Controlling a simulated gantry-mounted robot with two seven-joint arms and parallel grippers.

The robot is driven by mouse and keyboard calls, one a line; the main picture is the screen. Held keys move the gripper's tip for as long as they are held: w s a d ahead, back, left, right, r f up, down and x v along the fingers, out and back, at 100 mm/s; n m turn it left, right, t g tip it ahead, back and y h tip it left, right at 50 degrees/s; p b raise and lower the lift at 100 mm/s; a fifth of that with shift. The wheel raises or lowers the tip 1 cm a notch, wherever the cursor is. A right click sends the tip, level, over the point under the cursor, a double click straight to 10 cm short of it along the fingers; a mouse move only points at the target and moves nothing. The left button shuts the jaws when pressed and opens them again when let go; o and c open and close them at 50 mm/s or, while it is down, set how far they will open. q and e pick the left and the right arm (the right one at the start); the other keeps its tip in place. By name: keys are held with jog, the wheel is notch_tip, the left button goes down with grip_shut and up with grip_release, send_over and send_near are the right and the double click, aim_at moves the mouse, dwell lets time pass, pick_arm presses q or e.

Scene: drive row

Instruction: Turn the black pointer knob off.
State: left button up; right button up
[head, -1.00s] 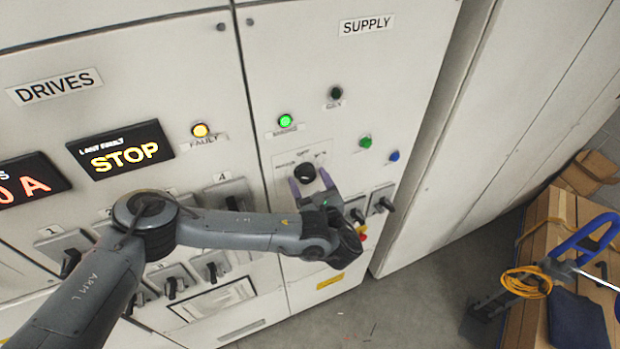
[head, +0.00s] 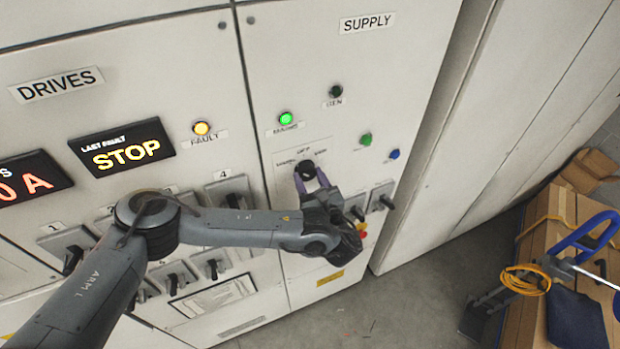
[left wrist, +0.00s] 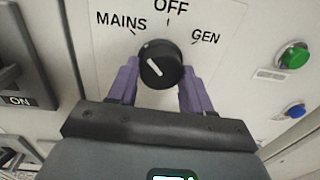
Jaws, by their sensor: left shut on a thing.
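The black pointer knob (head: 307,168) is on the supply cabinet; it also shows in the left wrist view (left wrist: 166,62) below the labels MAINS, OFF and GEN. Its white line slants up-left, toward MAINS rather than OFF. My left gripper (head: 311,177) reaches it from below. In the left wrist view its purple fingers (left wrist: 159,72) sit at the knob's left and right sides, shut on it. The faces where they meet the knob are partly hidden. My right gripper is out of view.
A lit green lamp (head: 286,118) is above the knob. Green (head: 365,139) and blue (head: 394,154) buttons are to its right. Rotary switch handles (head: 387,202) stick out below right. A hand truck (head: 585,238) and boxes stand at far right.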

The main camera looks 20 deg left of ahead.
pick_arm(q)
jog(key=m+p, duration=0.3)
jog(key=m, duration=0.2)
jog(key=shift+r+g, duration=0.15)
jog(key=shift+g, duration=0.15)
jog(key=shift+s+m+p, duration=0.1)
jog(key=shift+m+p, duration=0.75)
jog(key=shift+m, duration=0.95)
jog(key=o, duration=1)
jog(key=shift+o, duration=0.2)
